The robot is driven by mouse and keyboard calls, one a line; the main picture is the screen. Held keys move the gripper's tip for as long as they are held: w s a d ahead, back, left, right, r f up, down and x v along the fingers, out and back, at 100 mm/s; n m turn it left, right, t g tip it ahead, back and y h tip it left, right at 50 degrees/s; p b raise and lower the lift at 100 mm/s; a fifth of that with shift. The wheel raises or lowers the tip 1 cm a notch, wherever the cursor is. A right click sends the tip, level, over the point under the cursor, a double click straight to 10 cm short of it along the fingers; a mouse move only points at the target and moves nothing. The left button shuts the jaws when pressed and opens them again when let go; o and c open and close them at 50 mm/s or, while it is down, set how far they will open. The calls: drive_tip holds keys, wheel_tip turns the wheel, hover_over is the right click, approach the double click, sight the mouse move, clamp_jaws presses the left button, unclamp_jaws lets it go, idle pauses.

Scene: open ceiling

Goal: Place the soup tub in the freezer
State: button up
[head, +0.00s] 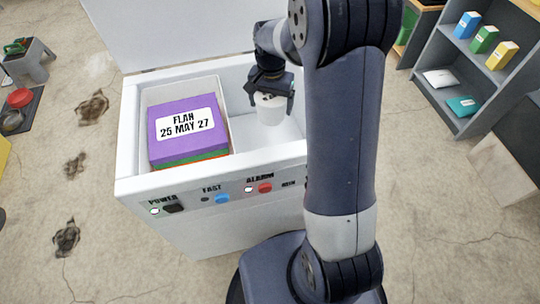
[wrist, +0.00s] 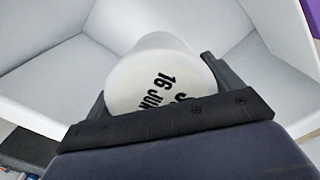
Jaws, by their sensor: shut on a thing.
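The soup tub (head: 271,101) is a white round tub with black print on its lid. In the wrist view the tub (wrist: 155,80) shows its lid, with "16 JUN" partly readable. My gripper (head: 271,92) is shut on the tub, one finger on each side. It holds the tub inside the open white chest freezer (head: 130,130), in the right-hand part. A white surface shows below the tub in the head view; I cannot tell whether the tub touches it.
A purple box (head: 185,143) marked "FLAN 25 MAY 27" sits on green and red ones in a white basket (head: 152,96) in the freezer's left part. The raised lid (head: 165,30) stands behind. A grey shelf (head: 490,75) with small boxes is at right.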

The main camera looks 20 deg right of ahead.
drive_tip(key=f+b, duration=0.2)
drive_tip(key=f+m+b, duration=0.1)
drive_tip(key=f+b, duration=0.1)
drive_tip(key=w+f+m+b, duration=0.1)
drive_tip(key=f+b, duration=0.1)
drive_tip(key=shift+f, duration=0.15)
wheel_tip(320, 180, down, 10)
drive_tip(key=b, duration=0.3)
drive_tip(key=shift+f+b, duration=0.1)
drive_tip(key=shift+b, duration=0.25)
drive_tip(key=o, duration=1.3)
drive_tip(key=shift+c, duration=0.2)
wheel_tip(320, 180, up, 12)
drive_tip(key=p, duration=0.3)
drive_tip(key=shift+r+p, duration=0.2)
drive_tip(key=shift+p, duration=0.15)
